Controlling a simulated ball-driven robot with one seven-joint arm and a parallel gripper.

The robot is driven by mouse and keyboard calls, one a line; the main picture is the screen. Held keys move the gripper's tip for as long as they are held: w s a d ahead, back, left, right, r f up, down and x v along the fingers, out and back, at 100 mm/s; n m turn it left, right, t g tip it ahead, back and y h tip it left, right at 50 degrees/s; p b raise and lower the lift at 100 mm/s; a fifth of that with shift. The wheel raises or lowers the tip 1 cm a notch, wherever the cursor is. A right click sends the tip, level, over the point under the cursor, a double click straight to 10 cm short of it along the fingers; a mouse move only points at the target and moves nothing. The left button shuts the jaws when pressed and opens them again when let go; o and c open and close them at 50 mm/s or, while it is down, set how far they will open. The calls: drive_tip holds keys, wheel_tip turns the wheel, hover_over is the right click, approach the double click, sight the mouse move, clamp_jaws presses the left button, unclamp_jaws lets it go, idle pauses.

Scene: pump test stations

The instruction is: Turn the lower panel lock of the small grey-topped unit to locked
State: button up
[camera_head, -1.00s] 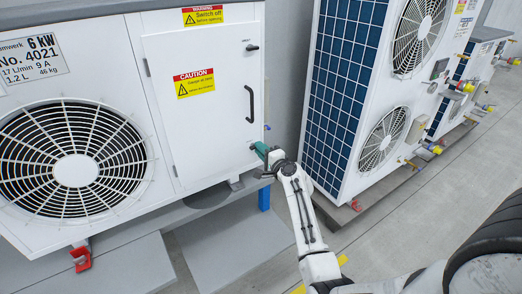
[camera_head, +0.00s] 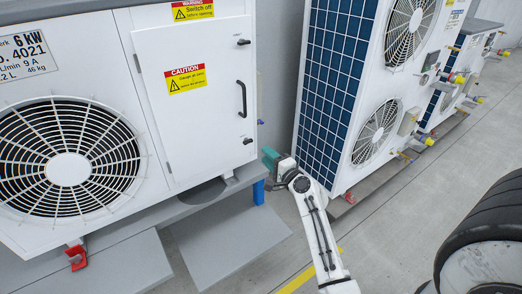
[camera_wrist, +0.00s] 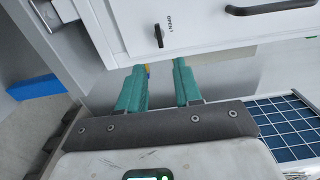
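The wrist view shows this lower lock (camera_wrist: 158,35) beside a printed "OPEN" mark, lying crosswise to the black handle (camera_wrist: 270,7). My gripper (camera_head: 268,158) is just right of and below the lock in the head view. In the wrist view its teal fingers (camera_wrist: 159,66) are apart, with nothing between them, and the lock shows beyond the gap, not touched.
The upper lock (camera_head: 242,42) sits above the handle, also crosswise. A taller white unit with a blue fin grille (camera_head: 328,90) stands close on the right. A grey plinth (camera_head: 235,232) and a blue foot (camera_head: 258,192) are below.

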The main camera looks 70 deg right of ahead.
drive_tip(key=shift+v, duration=1.1)
drive_tip(key=w+a+f+n+g+y+p, duration=0.1)
drive_tip(key=a+f+n+g+y+p, duration=0.15)
drive_tip(key=a+n+y, duration=0.6)
drive_tip(key=w+a+f+n+g+y+p, duration=0.1)
drive_tip(key=w+a+f+n, duration=0.3)
drive_tip(key=a, duration=0.9)
drive_tip(key=s+a+n+g+p, duration=0.1)
drive_tip(key=s+a+n+g, duration=0.4)
drive_tip(key=s, duration=0.4)
drive_tip(key=s+a+r+n+g+p, duration=0.1)
drive_tip(key=s+a+n+g, duration=0.4)
drive_tip(key=s+a, duration=0.3)
drive_tip(key=s+n, duration=0.1)
drive_tip(key=s, duration=0.1)
drive_tip(key=shift+s+a+r+g, duration=0.3)
drive_tip(key=shift+r+g, duration=0.05)
drive_tip(key=shift+n, duration=0.25)
